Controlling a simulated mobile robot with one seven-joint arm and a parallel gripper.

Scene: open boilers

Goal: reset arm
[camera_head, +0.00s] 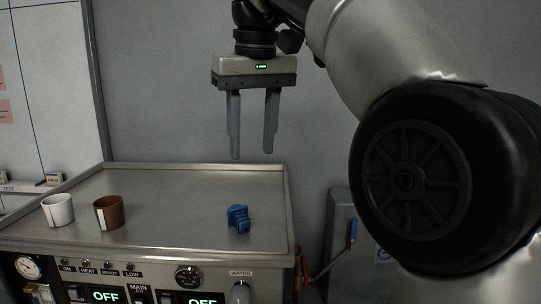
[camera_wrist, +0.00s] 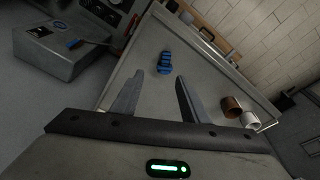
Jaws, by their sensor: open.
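My gripper (camera_head: 252,156) hangs fingers-down above the back right part of the metal machine top (camera_head: 165,195). Its two fingers are apart with nothing between them. In the wrist view my gripper (camera_wrist: 157,88) also shows open and empty, with the machine top beyond the fingers. My arm fills the right side of the head view.
A blue object (camera_head: 238,219) lies on the right of the top, below and apart from my gripper. A brown cup (camera_head: 108,213) and a white cup (camera_head: 58,210) stand at the left. A grey box with a blue handle (camera_head: 353,230) is right of the machine.

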